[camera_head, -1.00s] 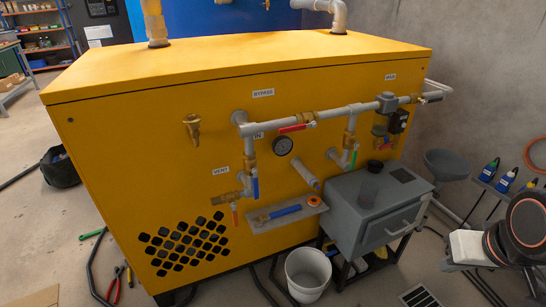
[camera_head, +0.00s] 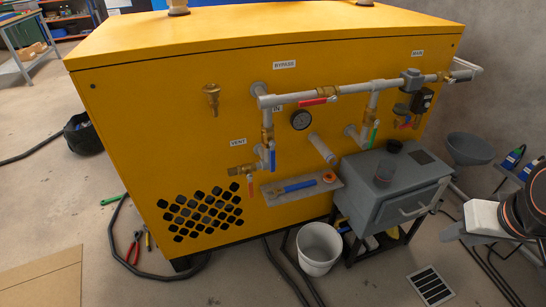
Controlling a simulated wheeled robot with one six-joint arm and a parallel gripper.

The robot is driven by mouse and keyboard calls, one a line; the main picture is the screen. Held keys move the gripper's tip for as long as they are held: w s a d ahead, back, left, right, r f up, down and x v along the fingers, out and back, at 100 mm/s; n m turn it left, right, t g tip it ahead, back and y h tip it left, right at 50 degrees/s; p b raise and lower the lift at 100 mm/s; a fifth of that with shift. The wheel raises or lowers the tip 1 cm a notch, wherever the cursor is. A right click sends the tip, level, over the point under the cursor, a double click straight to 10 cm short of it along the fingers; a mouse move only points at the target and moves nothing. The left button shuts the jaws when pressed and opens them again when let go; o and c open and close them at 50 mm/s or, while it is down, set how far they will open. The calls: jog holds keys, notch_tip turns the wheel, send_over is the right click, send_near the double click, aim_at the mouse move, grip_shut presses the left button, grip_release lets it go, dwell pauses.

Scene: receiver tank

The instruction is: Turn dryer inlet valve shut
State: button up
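A valve with a blue lever (camera_head: 271,156) sits on the left vertical pipe (camera_head: 266,118) of the yellow cabinet's front. A small label, seemingly "IN" (camera_head: 277,108), is beside that pipe. The blue lever hangs down, roughly along the pipe. A red lever (camera_head: 319,101) lies along the horizontal pipe under the BYPASS label (camera_head: 284,64). A green lever (camera_head: 374,132) hangs at the right vertical pipe. Part of my arm (camera_head: 500,218) shows at the right edge, well away from the valves. My gripper's fingers are not visible.
A shelf (camera_head: 335,187) holding a blue-handled tool is below. A grey box (camera_head: 395,185) on a stand and a white bucket (camera_head: 319,247) stand in front. The floor at front left has hoses and hand tools.

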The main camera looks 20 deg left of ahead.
jog(key=w+a+r+n, duration=0.2)
jog(key=w+a+r, duration=0.3)
jog(key=w+a, duration=0.3)
notch_tip(320, 180, up, 6)
jog(key=n+g+y, duration=0.1)
jog(key=n+y, duration=0.1)
jog(key=n, duration=0.2)
send_over(273, 154)
jog(key=s+d, duration=0.3)
jog(key=s, duration=0.2)
jog(key=x, duration=1.7)
jog(key=shift+f, duration=0.15)
grip_shut()
